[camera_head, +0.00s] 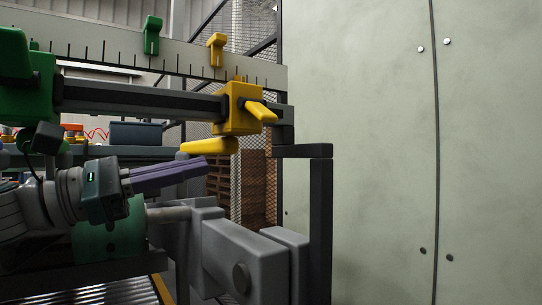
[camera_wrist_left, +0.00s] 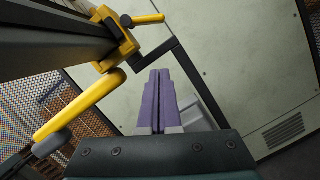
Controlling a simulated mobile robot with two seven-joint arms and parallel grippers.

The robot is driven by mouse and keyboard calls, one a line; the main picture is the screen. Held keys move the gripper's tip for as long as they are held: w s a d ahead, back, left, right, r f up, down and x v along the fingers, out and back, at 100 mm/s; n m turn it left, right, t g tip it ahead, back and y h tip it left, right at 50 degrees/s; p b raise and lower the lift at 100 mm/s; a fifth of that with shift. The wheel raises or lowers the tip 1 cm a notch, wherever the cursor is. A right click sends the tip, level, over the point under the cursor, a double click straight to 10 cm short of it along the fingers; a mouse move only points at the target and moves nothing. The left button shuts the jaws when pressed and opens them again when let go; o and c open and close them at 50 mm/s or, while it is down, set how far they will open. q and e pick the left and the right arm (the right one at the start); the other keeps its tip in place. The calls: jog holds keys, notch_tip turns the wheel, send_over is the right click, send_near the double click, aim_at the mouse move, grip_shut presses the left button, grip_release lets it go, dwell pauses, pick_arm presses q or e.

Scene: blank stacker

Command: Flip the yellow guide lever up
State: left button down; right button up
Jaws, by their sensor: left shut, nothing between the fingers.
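A yellow guide block (camera_head: 236,118) sits on a dark horizontal rail. The yellow lever (camera_head: 262,112) sticks out from the block's front, slanting slightly down to the right. In the left wrist view the lever (camera_wrist_left: 149,19) extends right from a dark pivot on the block (camera_wrist_left: 118,47). A thicker yellow bar (camera_head: 208,146) hangs below the block, and it also shows in the left wrist view (camera_wrist_left: 80,106). My left gripper (camera_head: 205,164), with purple fingers, is shut and empty, below and left of the lever, just under the bar in the picture. It touches neither visibly. My right gripper is out of view.
The dark rail (camera_head: 140,100) runs left to a green block (camera_head: 35,88). A scale plate (camera_head: 110,45) behind carries a green and a yellow marker. A dark bracket (camera_head: 321,220) stands right of the gripper. A pale cabinet (camera_head: 370,130) fills the right side.

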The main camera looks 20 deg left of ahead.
aim_at(257, 118)
pick_arm(q)
jog(key=w+d+r+p, duration=0.4)
jog(key=d+r, duration=0.1)
jog(key=d, duration=0.2)
jog(key=shift+s+d+r+n+t+p, duration=0.15)
jog(key=shift+r+n+p, duration=0.1)
jog(key=shift+n, duration=0.3)
jog(key=shift+s+d+r+n+t+p, duration=0.15)
jog(key=shift+n+p, duration=0.1)
jog(key=shift+n, duration=0.3)
jog(key=shift+s+d+r+n+t+y+p, duration=0.15)
jog(key=shift+r+n+y+p, duration=0.1)
jog(key=shift+n+p, duration=0.35)
jog(key=shift+d+r+n+t+y+p, duration=0.1)
jog(key=shift+r+n+t+y+p, duration=0.15)
jog(key=shift+n, duration=0.55)
jog(key=shift+s+d+r+n+t+y+p, duration=0.15)
jog(key=shift+r+n+t+y+p, duration=0.3)
jog(key=shift+n+p, duration=1.2)
jog(key=shift+s+d+r+n+t+y+p, duration=0.15)
jog(key=shift+r+n+y+p, duration=0.5)
jog(key=shift+n+p, duration=1)
jog(key=shift+s+d+r+n+t+y+p, duration=0.1)
jog(key=shift+d+r+n+t+y+p, duration=0.3)
jog(key=shift+n+p, duration=1.2)
jog(key=shift+a+r+n+b, duration=0.15)
jog(key=shift+a+n+b, duration=0.15)
jog(key=shift+n, duration=0.2)
